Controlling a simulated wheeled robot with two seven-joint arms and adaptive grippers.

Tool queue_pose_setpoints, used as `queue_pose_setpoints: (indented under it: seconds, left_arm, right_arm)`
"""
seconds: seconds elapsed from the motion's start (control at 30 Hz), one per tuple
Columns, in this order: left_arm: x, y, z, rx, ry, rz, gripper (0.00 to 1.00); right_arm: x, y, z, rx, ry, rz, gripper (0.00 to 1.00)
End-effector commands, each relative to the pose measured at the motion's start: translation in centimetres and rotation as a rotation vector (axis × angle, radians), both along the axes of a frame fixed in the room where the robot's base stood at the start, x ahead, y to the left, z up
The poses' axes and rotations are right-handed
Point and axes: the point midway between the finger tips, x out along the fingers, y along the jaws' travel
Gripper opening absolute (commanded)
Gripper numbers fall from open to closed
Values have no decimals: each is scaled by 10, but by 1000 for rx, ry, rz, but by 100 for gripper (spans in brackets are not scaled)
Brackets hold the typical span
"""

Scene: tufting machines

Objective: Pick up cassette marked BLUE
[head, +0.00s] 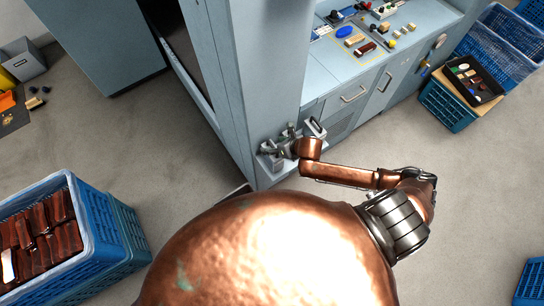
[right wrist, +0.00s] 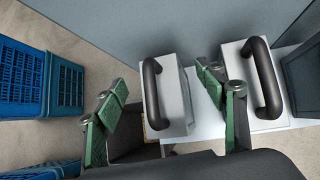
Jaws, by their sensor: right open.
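Two light grey cassettes with black loop handles stand side by side on a ledge in the right wrist view: a left one (right wrist: 174,97) and a right one (right wrist: 243,90). No BLUE mark can be read on either. My right gripper (right wrist: 160,100) is open, with its green-padded fingers on either side of the left cassette's handle. I cannot tell whether they touch it. In the head view my right gripper (head: 281,144) is at the machine's lower corner, partly covering the cassettes. One grey cassette (head: 314,128) shows to its right. My left gripper is not in view.
A blue-grey machine cabinet (head: 250,75) rises beside the gripper. A control bench (head: 345,75) with buttons stands behind. Blue crates stand at the lower left (head: 120,235) and upper right (head: 448,107). The grey floor between is mostly clear.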

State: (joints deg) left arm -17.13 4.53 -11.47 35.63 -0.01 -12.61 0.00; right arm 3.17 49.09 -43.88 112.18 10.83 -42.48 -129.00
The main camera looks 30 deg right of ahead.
Motion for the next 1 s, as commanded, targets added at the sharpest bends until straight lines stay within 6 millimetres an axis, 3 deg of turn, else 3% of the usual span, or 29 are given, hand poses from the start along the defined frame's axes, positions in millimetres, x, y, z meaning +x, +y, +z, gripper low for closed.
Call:
queue_pose_setpoints:
  seconds: [0.33, 0.63, 1.0]
  left_arm:
    - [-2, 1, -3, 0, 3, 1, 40]
    - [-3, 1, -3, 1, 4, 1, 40]
    - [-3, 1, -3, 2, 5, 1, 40]
  right_arm:
    - [25, 10, -35, 2, 1, -4, 64]
    - [28, 11, -38, 1, 1, -1, 64]
    - [28, 11, -38, 2, 2, -2, 40]
